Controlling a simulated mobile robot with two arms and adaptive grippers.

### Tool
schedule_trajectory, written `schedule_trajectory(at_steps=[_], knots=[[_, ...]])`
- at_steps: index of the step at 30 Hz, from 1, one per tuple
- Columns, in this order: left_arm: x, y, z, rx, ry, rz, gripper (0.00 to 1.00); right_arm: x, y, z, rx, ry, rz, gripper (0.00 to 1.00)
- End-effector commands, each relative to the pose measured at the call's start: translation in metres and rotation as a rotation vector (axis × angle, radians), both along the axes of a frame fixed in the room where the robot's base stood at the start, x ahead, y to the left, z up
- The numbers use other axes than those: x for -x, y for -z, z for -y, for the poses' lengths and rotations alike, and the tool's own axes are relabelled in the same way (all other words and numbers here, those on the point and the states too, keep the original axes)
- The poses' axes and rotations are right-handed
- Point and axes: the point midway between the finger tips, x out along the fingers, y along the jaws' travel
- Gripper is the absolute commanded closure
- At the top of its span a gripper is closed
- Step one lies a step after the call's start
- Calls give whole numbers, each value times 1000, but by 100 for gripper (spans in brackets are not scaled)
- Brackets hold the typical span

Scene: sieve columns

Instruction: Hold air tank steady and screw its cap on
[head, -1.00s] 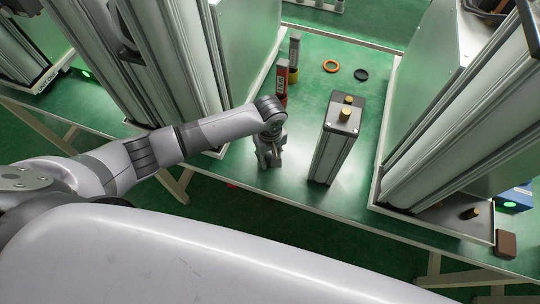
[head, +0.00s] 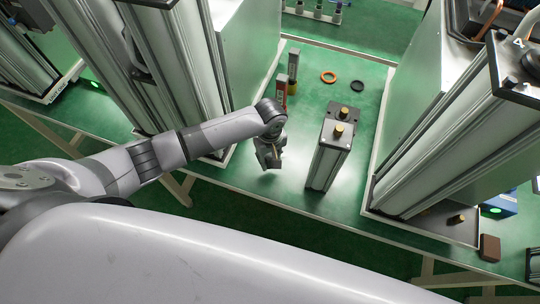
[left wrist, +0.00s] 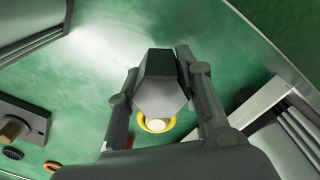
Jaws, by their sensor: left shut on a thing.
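A tall silver box-shaped column with a dark top (head: 328,160), which looks like the air tank, stands upright on the green table. A brass fitting (head: 339,130) sticks up from its top; the same top and brass fitting show at the left edge of the left wrist view (left wrist: 12,128). My left gripper (head: 268,160) is left of this column and apart from it. Its fingers are closed on a grey hexagonal piece (left wrist: 160,88) with a yellow ring and pale centre (left wrist: 157,123) at its end. I cannot tell whether this piece is the cap. My right gripper is out of view.
An orange ring (head: 329,77) and a black ring (head: 357,86) lie behind the column. Small upright blocks (head: 293,65) stand behind my left gripper. Large metal columns rise at left (head: 175,70) and right (head: 440,130).

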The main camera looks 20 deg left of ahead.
Motion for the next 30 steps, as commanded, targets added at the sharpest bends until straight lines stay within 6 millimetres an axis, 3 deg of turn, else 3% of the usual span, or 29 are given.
schedule_trajectory(at_steps=[1,10,12,21,30], knots=[[0,-21,1,1,0,-1,86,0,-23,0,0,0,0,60],[0,-73,0,1,0,-1,86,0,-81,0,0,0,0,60],[-1,-85,1,4,2,6,86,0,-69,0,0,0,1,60],[-1,-137,0,1,0,2,86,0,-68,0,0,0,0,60],[0,-147,0,0,0,0,86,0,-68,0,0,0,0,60]])
